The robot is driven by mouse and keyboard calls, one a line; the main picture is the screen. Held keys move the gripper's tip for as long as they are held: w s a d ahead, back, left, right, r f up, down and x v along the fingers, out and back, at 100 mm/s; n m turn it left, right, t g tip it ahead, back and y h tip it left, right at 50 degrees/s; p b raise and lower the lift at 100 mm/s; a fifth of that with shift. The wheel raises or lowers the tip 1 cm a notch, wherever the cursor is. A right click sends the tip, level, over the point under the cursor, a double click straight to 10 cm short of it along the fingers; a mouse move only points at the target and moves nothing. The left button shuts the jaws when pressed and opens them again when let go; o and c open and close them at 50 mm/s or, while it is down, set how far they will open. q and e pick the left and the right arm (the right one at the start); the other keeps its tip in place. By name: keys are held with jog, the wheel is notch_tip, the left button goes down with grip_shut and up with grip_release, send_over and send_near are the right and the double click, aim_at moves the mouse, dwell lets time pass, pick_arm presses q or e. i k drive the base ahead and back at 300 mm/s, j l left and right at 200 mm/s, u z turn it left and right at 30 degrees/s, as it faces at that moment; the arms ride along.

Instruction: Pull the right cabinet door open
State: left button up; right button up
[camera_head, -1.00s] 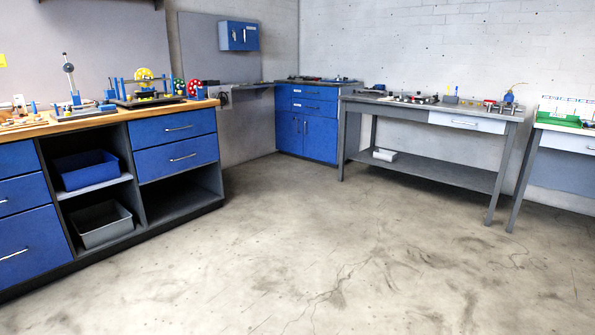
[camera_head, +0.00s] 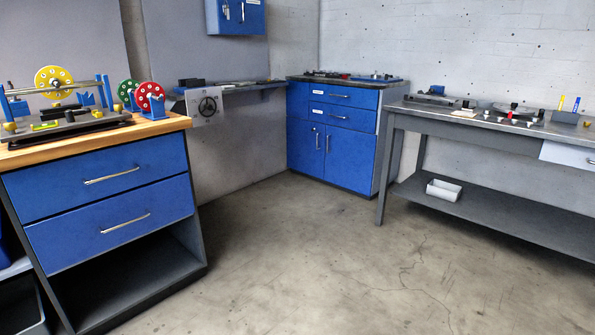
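A blue floor cabinet (camera_head: 334,120) stands in the far corner, with two drawers above two doors. Its right door (camera_head: 350,160) is shut, with an upright metal handle (camera_head: 328,144) near its left edge. Its left door (camera_head: 301,146) is also shut. A small blue wall cabinet (camera_head: 252,20) hangs above and to the left, cut by the top edge of the view. It has two upright handles, and its front looks shut. Neither of my grippers shows in the head view.
A wood-topped bench (camera_head: 170,125) with blue drawers and rotor parts stands at the near left. A grey table (camera_head: 470,134) with a lower shelf stands at the right, close to the floor cabinet. The concrete floor (camera_head: 290,260) between them is clear.

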aim_at(351, 154)
jog(key=i, duration=3.55)
jog(key=i+u, duration=0.1)
jog(key=i, duration=0.95)
jog(key=i+l, duration=0.2)
jog(key=i, duration=0.8)
jog(key=j+u, duration=0.05)
